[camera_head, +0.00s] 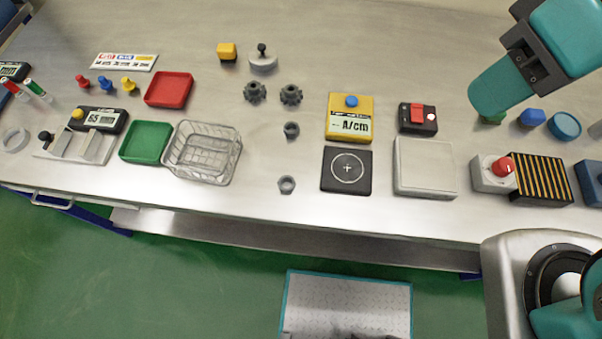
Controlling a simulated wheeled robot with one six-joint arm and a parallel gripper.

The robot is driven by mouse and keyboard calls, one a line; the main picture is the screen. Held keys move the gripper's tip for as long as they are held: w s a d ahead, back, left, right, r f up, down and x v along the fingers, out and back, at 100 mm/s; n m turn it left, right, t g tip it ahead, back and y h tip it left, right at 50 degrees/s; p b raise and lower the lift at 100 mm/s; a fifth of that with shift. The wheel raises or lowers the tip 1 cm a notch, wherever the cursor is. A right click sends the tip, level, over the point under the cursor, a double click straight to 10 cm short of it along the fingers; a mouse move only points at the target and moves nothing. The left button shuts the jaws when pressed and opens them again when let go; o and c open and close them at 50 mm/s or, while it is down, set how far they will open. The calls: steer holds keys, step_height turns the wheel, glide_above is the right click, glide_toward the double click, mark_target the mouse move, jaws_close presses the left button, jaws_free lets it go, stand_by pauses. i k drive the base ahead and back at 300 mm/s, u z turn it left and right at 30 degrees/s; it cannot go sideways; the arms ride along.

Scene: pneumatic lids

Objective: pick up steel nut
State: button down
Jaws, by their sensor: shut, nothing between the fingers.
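A small grey steel nut (287,184) lies flat near the front edge of the metal bench, left of the black square pad with a white circle. A second, darker nut-like piece (291,130) lies farther back, below two dark toothed gears. Nothing covers either of them. My gripper is not in view; only teal links of my arm show at the upper right and lower right, well away from the nut.
Left of the nut stand a wire basket (203,153), a green tray (147,142) and a red tray (169,90). The black pad (346,171), yellow meter (350,118) and grey plate (424,167) stand to its right. Bench around the nut is clear.

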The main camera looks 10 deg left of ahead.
mark_target(285, 178)
steer(key=k, duration=1.15)
steer(key=u, duration=0.7)
steer(key=i, duration=0.5)
steer(key=z, duration=0.1)
